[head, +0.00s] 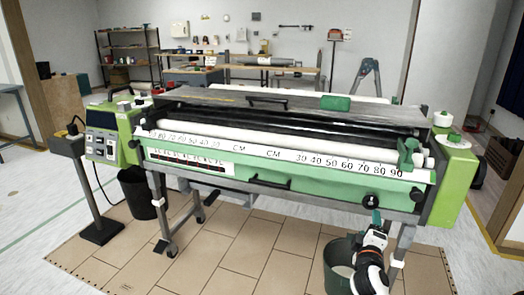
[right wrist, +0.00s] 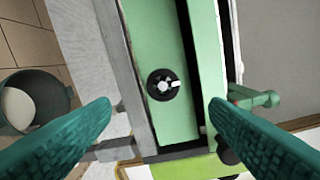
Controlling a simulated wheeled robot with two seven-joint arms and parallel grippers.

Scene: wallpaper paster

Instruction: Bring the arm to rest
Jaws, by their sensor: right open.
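The wallpaper paster (head: 330,180) is a long machine with a green front, white rollers and a printed centimetre scale, standing on grey legs. My right gripper (head: 372,202) is at the lower right of the head view, in front of the paster's right end. In the right wrist view its two green textured fingers (right wrist: 160,108) are spread wide with nothing between them. A round black knob with a light centre (right wrist: 163,85) on the green panel shows beyond the gap. My left gripper is out of view.
A dark bucket (head: 338,270) stands on the floor beside my right arm. A black bin (head: 137,192) and a control post (head: 85,180) stand at the left.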

